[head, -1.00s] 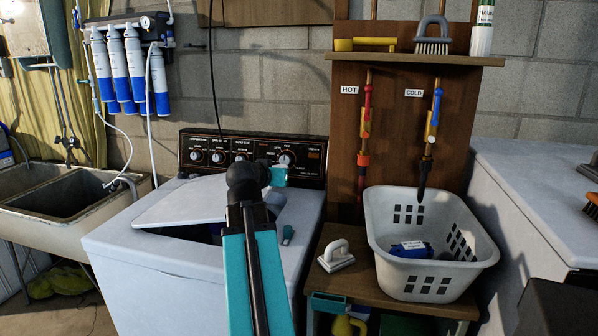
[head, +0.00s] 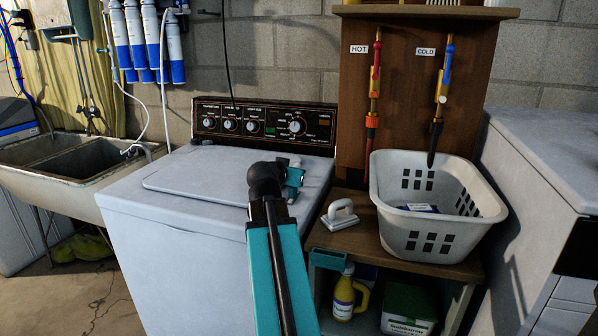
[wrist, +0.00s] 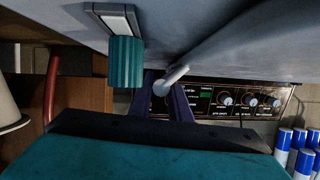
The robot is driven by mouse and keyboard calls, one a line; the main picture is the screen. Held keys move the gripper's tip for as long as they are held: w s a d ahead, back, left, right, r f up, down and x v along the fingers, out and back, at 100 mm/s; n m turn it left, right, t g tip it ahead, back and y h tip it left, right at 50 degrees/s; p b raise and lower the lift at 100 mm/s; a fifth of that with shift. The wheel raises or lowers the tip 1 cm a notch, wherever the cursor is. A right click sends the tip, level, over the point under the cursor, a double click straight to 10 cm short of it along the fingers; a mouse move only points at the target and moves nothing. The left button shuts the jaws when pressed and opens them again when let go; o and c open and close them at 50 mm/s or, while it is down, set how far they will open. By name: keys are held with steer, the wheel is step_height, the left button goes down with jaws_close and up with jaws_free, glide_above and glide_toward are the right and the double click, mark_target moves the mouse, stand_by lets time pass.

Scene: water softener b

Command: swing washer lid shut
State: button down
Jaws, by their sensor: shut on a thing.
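The white washer (head: 170,240) stands in the middle of the head view, and its lid (head: 200,178) lies flat or nearly flat over the top. No dark opening shows around the lid. My gripper (head: 291,180) is at the lid's right side, partly hidden behind my own arm. In the wrist view, which is upside down, the dark fingers (wrist: 168,98) are closed about a small pale rod-like part (wrist: 170,78) by the lid's rounded edge. Whether the lid touches its seat all round cannot be told.
The control panel (head: 265,125) rises behind the lid. A wooden stand with a white laundry basket (head: 435,210) and a white-handled brush (head: 341,215) is close on the right. A utility sink (head: 75,168) is at left. A teal block (wrist: 126,63) sits near the fingers.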

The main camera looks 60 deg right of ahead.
steer(key=shift+w+a+f, duration=0.1)
steer(key=shift+f, duration=0.4)
steer(key=c, duration=1.7)
jaws_free()
steer(key=shift+f, duration=0.1)
steer(key=shift+o, duration=0.2)
steer(key=shift+v, duration=2.8)
steer(key=b+v, duration=0.3)
steer(key=b, duration=0.1)
steer(key=shift+b, duration=0.3)
steer(key=shift+r+b+v, duration=0.15)
steer(key=shift+b+v, duration=0.7)
steer(key=shift+v, duration=0.5)
steer(key=shift+r+b+v, duration=0.15)
steer(key=shift+b+v, duration=0.7)
steer(key=shift+v, duration=0.5)
